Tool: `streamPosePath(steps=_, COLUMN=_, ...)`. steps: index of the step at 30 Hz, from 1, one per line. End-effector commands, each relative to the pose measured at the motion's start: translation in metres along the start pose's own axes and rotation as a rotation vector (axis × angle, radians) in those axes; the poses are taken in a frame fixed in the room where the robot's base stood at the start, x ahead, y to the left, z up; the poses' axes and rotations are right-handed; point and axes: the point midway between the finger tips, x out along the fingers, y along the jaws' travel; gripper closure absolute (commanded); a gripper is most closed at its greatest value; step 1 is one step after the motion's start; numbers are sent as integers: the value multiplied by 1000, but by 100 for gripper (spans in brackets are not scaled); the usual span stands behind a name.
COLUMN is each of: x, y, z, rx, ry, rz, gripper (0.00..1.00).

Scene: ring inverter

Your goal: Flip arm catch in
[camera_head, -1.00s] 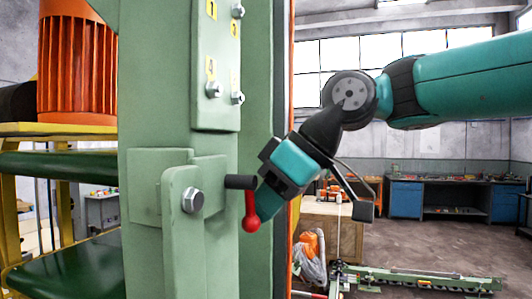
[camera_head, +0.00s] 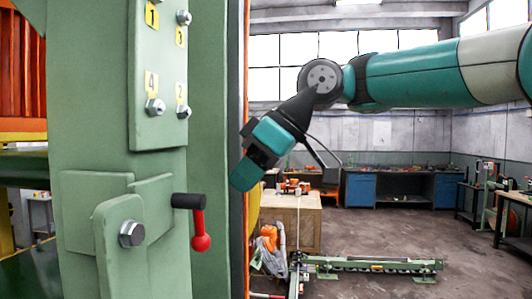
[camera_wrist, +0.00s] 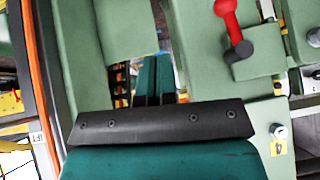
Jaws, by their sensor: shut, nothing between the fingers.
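The arm catch is a small lever with a red handle and round red knob (camera_head: 200,242) on a black pin (camera_head: 187,201). The pin sticks out to the right from a green bracket on the green post (camera_head: 90,150). The handle hangs down. In the wrist view the red handle (camera_wrist: 228,18) and black pin (camera_wrist: 239,49) show at the upper right. My gripper (camera_head: 243,178) is to the right of the catch and slightly higher in the head view, apart from it. Its teal fingers (camera_wrist: 155,82) are together and empty in the wrist view.
A bracket plate with a large bolt (camera_head: 131,234) stands left of the catch. A plate with bolts and yellow number labels (camera_head: 158,80) is above. A wooden crate (camera_head: 300,222), blue cabinets (camera_head: 368,190) and a green rail on the floor (camera_head: 375,265) are farther back.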

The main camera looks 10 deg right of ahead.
Motion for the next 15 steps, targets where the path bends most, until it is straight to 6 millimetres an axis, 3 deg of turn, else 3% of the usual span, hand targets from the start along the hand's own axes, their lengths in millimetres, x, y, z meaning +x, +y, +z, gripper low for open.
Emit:
streamPosePath(steps=6, x=-32, y=22, z=5, rx=2, ry=0, rz=1, gripper=100)
streamPosePath(steps=15, x=-42, y=28, z=8, rx=0, ry=-1, rz=-1, gripper=100)
